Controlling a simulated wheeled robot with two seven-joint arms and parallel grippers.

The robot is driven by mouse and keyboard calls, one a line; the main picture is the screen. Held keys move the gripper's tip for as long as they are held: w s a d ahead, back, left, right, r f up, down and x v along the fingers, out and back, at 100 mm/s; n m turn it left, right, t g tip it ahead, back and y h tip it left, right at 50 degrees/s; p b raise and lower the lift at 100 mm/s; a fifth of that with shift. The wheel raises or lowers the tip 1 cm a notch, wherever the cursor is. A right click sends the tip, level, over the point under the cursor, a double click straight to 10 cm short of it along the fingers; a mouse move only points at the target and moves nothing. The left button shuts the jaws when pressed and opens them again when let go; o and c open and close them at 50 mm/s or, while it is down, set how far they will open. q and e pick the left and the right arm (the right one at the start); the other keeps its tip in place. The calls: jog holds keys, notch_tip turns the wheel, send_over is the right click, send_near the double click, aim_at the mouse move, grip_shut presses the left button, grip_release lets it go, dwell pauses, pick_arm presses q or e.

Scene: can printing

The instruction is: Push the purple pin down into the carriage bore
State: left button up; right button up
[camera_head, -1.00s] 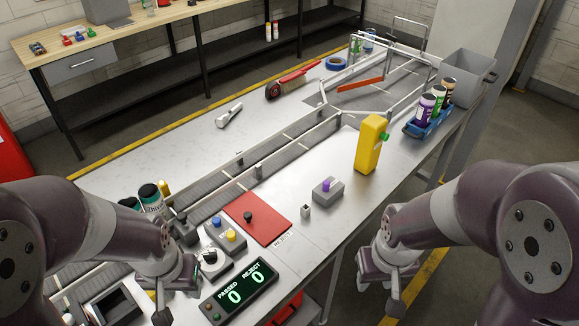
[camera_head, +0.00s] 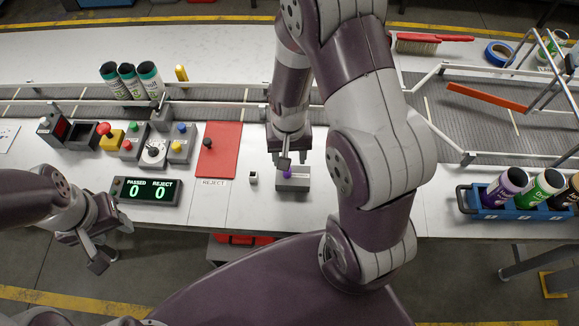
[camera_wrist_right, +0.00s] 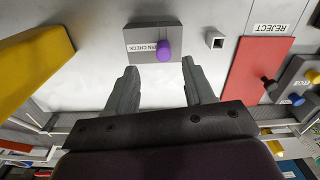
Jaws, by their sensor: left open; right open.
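The purple pin (camera_head: 287,173) sticks up from a grey block (camera_head: 299,184), and its lower part is hidden. The pin (camera_wrist_right: 163,49) and the block (camera_wrist_right: 140,36), labelled as a pin check, show clearly in the right wrist view. My right gripper (camera_head: 292,160) is above and just behind the block; its open fingers (camera_wrist_right: 159,66) point toward the pin, with nothing between them. I cannot tell how far above the pin they are. A small pale square piece with a dark hole (camera_head: 252,177) sits left of the block. My left gripper (camera_head: 110,242) is open and empty off the table's front edge.
A red reject plate (camera_head: 218,150) and a control panel with a display (camera_head: 145,190) lie to the left. A conveyor (camera_head: 225,112) runs behind. A blue can carrier (camera_head: 520,212) stands to the right. A yellow object (camera_wrist_right: 32,62) shows in the right wrist view.

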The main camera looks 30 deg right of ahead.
aim_at(287, 175)
jog(key=shift+f, duration=0.45)
jog(key=f, duration=0.1)
jog(key=f+p, duration=0.1)
jog(key=f, duration=0.3)
jog(key=shift+w+a, duration=0.3)
jog(key=shift+a, duration=0.05)
jog(key=shift+s+d, duration=0.15)
jog(key=shift+d, duration=0.05)
jog(key=shift+a+r, duration=0.1)
jog(key=shift+a, duration=0.05)
grip_shut()
